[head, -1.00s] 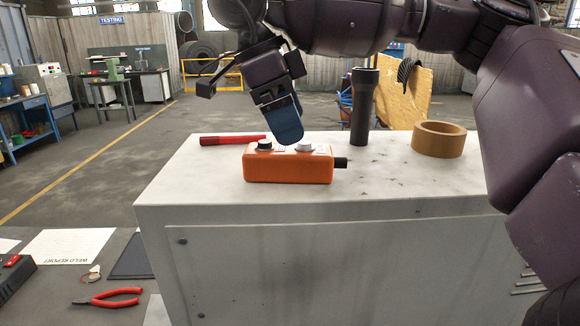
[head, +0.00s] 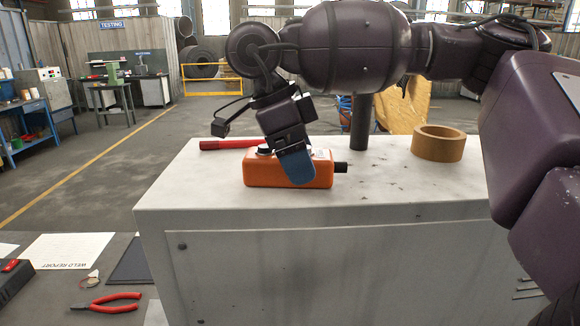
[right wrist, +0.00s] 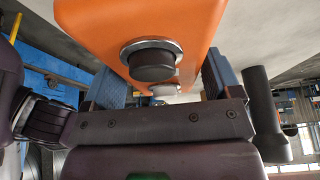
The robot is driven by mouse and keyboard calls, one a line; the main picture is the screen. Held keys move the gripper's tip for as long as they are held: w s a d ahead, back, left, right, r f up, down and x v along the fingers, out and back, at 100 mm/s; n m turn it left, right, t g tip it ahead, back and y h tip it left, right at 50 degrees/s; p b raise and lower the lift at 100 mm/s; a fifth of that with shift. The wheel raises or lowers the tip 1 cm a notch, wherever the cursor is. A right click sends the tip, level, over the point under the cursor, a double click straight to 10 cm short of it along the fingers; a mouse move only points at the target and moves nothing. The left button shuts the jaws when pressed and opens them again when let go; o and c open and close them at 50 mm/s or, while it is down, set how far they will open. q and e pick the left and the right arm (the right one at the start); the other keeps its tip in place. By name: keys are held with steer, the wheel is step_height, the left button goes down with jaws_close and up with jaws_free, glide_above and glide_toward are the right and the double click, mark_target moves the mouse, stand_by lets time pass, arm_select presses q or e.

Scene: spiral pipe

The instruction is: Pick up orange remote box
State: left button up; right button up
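The orange remote box (head: 262,175) lies on top of the pale cabinet in the head view. It has a black knob on its upper face and a black stub at its right end. My right gripper (head: 295,165) is over the right half of the box, with one blue finger in front of its near side. The right wrist view shows the box (right wrist: 190,25) between the two spread fingers (right wrist: 163,82), with a gap visible at the fingers. The far finger is hidden in the head view. My left gripper is not in view.
On the cabinet top (head: 400,190), a red tool (head: 222,144) lies behind the box. A black flashlight (head: 359,125) stands behind right, and a tape roll (head: 438,146) sits at the right. A lower table at the left holds red pliers (head: 106,303) and a paper (head: 68,250).

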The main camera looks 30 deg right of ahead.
steer(key=c, duration=0.9)
steer(key=shift+r, duration=0.1)
